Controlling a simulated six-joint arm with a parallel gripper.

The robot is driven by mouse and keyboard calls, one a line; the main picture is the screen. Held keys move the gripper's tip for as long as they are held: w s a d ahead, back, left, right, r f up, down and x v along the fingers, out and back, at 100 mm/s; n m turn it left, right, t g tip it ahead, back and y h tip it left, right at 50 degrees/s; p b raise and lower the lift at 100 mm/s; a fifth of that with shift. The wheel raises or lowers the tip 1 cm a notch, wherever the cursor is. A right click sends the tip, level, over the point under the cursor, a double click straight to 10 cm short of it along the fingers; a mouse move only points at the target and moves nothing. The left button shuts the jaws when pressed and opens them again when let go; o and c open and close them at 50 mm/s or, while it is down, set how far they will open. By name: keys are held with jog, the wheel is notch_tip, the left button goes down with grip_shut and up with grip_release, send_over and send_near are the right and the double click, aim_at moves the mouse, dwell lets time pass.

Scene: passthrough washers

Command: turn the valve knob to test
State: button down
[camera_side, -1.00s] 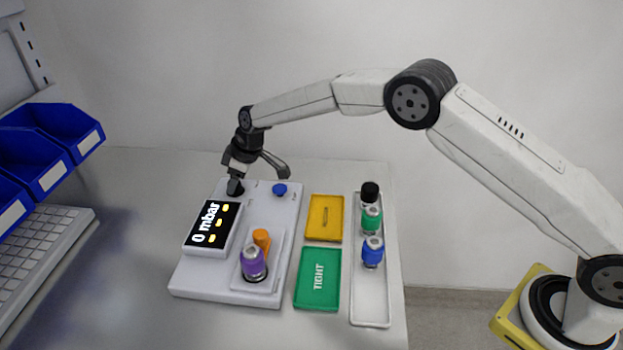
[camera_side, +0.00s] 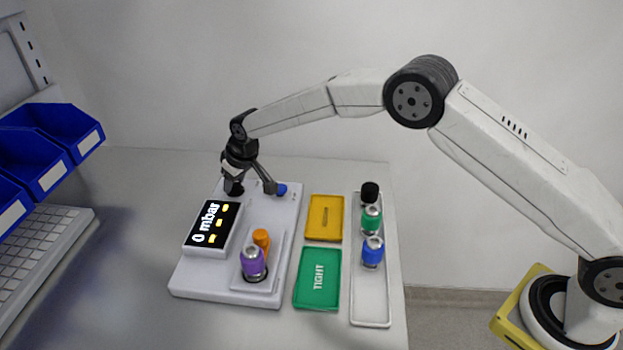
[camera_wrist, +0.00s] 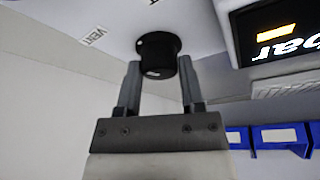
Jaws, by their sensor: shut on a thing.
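The black valve knob (camera_wrist: 158,55) sits on the white test panel (camera_side: 205,275), between my finger tips in the wrist view. In the side view the knob (camera_side: 235,189) is at the panel's back left, partly hidden by a finger. My gripper (camera_wrist: 158,66) is shut on the knob, one finger on each side; it also shows in the side view (camera_side: 250,187). A small VENT label (camera_wrist: 95,37) lies left of the knob in the wrist view. The TEST label cannot be read. The display (camera_side: 213,224) reads 0 mbar.
A blue knob (camera_side: 282,188) is close to my right finger. A purple-bodied part (camera_side: 253,263) and an orange part (camera_side: 262,239) stand at the panel's front. Yellow tray (camera_side: 324,218), green TIGHT tray (camera_side: 318,278) and a white rack (camera_side: 370,305) lie right.

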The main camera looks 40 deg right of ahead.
jog(key=m+h, duration=0.1)
jog(key=m, duration=0.2)
jog(key=m+h, duration=0.1)
jog(key=m, duration=0.2)
jog(key=shift+a+m+h, duration=0.15)
jog(key=shift+m+h, duration=0.15)
jog(key=shift+m, duration=0.1)
jog(key=m+h, duration=0.1)
jog(key=m, duration=0.2)
jog(key=m+g+h, duration=0.1)
jog(key=m, duration=0.2)
dwell(0.4)
jog(key=shift+c, duration=1)
grip_release()
jog(key=shift+a, duration=0.1)
jog(key=v, duration=0.7)
jog(key=shift+r, duration=0.35)
